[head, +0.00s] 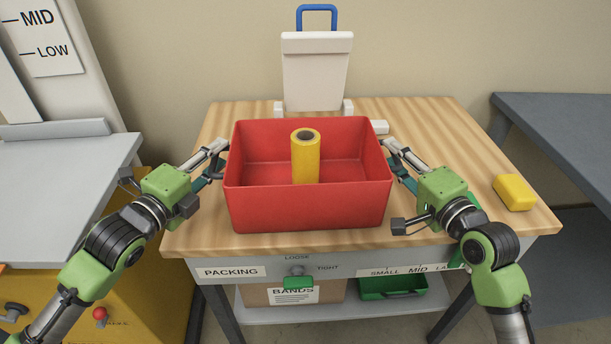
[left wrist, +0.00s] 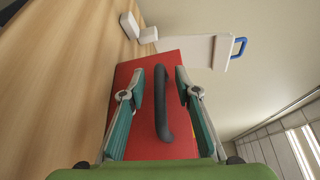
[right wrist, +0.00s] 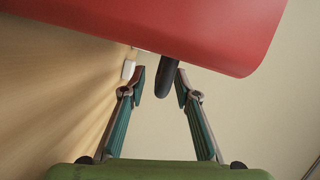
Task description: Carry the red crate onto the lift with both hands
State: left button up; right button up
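The red crate (head: 305,213) stands on the wooden packing table, with a yellow roll (head: 305,165) upright inside it. My left gripper (head: 220,158) is at the crate's left side. In the left wrist view its open fingers (left wrist: 160,88) stand on either side of the dark handle (left wrist: 162,110), with gaps. My right gripper (head: 392,160) is at the crate's right side. In the right wrist view its fingers (right wrist: 163,80) are open around the end of a dark handle (right wrist: 166,76), apart from it. Which machine is the lift, I cannot tell for sure.
A grey platform (head: 65,185) over a yellow base (head: 135,290) stands at the left, beside a MID/LOW scale (head: 42,38). A white press with a blue handle (head: 317,70) is behind the crate. A yellow block (head: 514,192) lies at the table's right. A dark table (head: 570,120) is further right.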

pick_arm(q)
grip_shut()
pick_arm(e)
grip_shut()
